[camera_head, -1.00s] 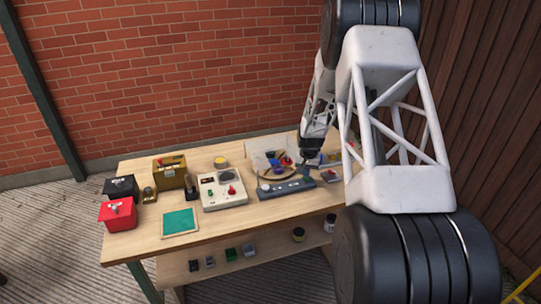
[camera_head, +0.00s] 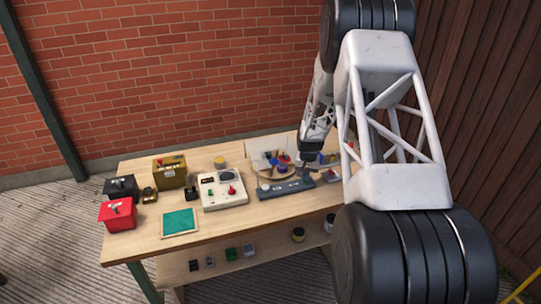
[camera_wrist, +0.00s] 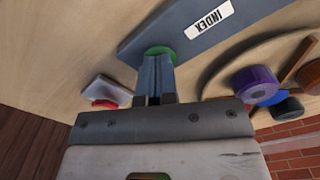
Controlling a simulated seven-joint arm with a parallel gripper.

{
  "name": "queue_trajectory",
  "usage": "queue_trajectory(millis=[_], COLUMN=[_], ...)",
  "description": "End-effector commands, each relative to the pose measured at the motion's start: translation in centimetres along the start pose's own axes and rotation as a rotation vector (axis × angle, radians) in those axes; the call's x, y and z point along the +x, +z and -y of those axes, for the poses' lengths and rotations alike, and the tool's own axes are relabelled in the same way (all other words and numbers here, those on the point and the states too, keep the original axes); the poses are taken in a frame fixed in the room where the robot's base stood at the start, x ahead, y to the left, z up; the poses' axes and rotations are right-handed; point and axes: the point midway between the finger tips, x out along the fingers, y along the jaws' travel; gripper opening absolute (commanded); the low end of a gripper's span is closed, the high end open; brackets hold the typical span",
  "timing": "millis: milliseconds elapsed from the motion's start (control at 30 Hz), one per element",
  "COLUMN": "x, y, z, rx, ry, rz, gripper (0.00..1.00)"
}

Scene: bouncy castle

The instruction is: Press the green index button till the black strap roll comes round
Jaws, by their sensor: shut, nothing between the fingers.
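The grey-blue control bar (camera_head: 287,189) lies at the front of the bench, below the round wooden turntable. In the wrist view, the bar (camera_wrist: 190,35) carries a white INDEX label (camera_wrist: 208,18) and a green button (camera_wrist: 160,50). My gripper (camera_wrist: 156,58) is shut and empty, its fingertips over the green button and partly hiding it. I cannot tell whether they touch or press it. On the turntable (camera_wrist: 225,68) sit a purple roll (camera_wrist: 256,84), a blue piece (camera_wrist: 272,99) and a black roll (camera_wrist: 288,108), close together right of my gripper.
A green mat (camera_head: 180,223), red box (camera_head: 117,214) and yellow box (camera_head: 170,172) are farther left. A white-and-red item (camera_wrist: 105,92) lies near the bar's end. A brick wall stands behind.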

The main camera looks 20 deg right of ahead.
Motion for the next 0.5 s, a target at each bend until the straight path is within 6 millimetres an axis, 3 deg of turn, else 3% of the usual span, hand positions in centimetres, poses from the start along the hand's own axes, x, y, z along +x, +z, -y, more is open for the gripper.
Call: queue_trajectory(millis=[500], x=[-1.4], y=[0.0], z=[0.0], rx=[0.0], ry=[0.0], rz=[0.0], gripper=[0.0])
